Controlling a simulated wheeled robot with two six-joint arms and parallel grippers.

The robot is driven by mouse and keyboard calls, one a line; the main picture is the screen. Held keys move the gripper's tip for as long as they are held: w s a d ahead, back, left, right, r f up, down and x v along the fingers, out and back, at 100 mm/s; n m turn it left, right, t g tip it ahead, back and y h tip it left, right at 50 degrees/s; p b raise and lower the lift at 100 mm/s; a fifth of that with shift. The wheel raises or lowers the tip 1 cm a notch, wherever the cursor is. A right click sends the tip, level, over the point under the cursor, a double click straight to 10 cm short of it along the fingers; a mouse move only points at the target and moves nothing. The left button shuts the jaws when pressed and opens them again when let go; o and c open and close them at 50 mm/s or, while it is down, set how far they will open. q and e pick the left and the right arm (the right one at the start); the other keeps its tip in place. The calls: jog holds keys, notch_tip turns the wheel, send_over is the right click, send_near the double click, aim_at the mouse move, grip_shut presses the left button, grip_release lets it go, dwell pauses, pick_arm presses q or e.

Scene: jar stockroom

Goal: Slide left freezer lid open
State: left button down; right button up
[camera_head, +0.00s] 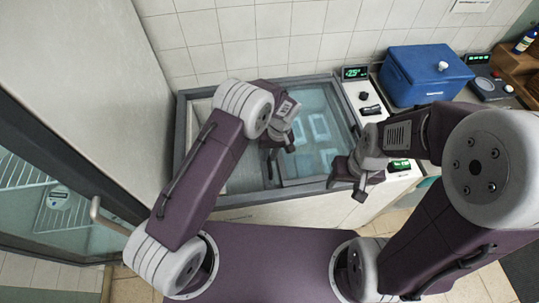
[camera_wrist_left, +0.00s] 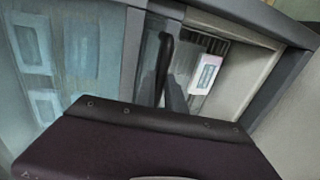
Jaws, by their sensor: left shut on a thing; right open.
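The chest freezer (camera_head: 184,128) has a grey rim and sliding glass lids. My left gripper (camera_head: 271,172) is over its middle, shut on the dark handle (camera_wrist_left: 165,62) of the left lid, which is clearest in the left wrist view. The left part of the freezer appears uncovered, with a pale inner wall (camera_wrist_left: 244,72) and a white labelled pack (camera_wrist_left: 207,74) inside. Glass on the right (camera_head: 312,130) covers blurred pale packs. My arm hides part of the left lid. My right gripper (camera_head: 350,190) is open and empty near the freezer's front right corner.
A control strip with a green display (camera_head: 355,73) runs along the freezer's right side. A blue cooler box (camera_head: 425,75) and a scale (camera_head: 490,87) stand beyond it. At left, a tall cabinet's glass door (camera_head: 60,205) with a handle stands close to my left arm.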

pick_arm(q)
jog(key=shift+w+r, duration=0.1)
jog(key=shift+w, duration=0.05)
jog(key=c, duration=1.4)
grip_release()
jog(key=shift+r, duration=0.25)
notch_tip(320, 180, up, 8)
jog(key=d+b, duration=0.1)
jog(key=shift+w+d+r+b, duration=0.15)
jog(key=shift+d+b, duration=0.15)
jog(key=shift+b, duration=0.1)
